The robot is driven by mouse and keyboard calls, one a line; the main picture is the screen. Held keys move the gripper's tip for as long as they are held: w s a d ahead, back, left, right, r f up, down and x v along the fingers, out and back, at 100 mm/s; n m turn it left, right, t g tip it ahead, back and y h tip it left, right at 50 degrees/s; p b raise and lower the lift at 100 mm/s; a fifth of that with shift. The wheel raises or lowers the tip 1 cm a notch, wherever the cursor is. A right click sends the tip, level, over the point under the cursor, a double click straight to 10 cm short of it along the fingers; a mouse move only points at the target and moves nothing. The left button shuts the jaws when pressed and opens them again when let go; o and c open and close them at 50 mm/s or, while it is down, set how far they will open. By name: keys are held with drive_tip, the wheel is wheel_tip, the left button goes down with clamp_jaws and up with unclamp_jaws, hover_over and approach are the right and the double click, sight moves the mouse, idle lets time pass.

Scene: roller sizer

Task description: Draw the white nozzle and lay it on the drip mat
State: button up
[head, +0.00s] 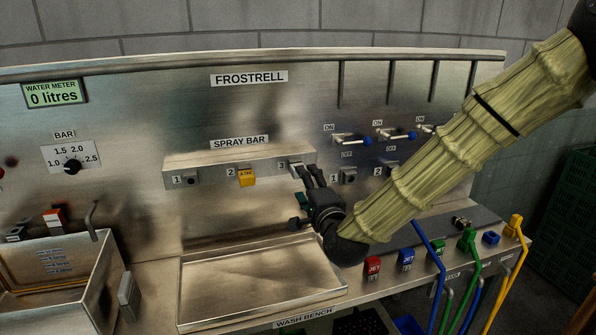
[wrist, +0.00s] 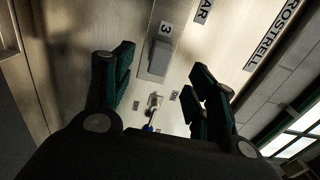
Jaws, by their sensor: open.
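The spray bar (head: 265,163) carries numbered places 1, 2 and 3. A pale grey-white block at place 3 (head: 295,167), which looks like the white nozzle, is partly hidden by my gripper. In the wrist view this nozzle (wrist: 160,57) shows below the label 3, between the open fingers and beyond them. My gripper (head: 309,174) is open and empty at the bar's right end; I cannot tell whether it touches the nozzle. I cannot make out the drip mat for sure; a shallow rimmed steel tray (head: 190,318) lies on the wash bench below and is empty.
A yellow nozzle (head: 247,178) sits at place 2; place 1 (head: 191,180) has only a dark hole. Red (head: 373,264), blue (head: 406,258) and green (head: 437,248) jet nozzles stand on the bench at right, near coloured lances. A steel basin (head: 60,290) is at left.

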drive_tip(key=shift+x, duration=3.3)
drive_tip(key=shift+b, duration=0.7)
clamp_jaws()
drive_tip(key=shift+s, duration=0.15)
drive_tip(key=shift+s+d, duration=0.25)
drive_tip(key=shift+s, duration=0.3)
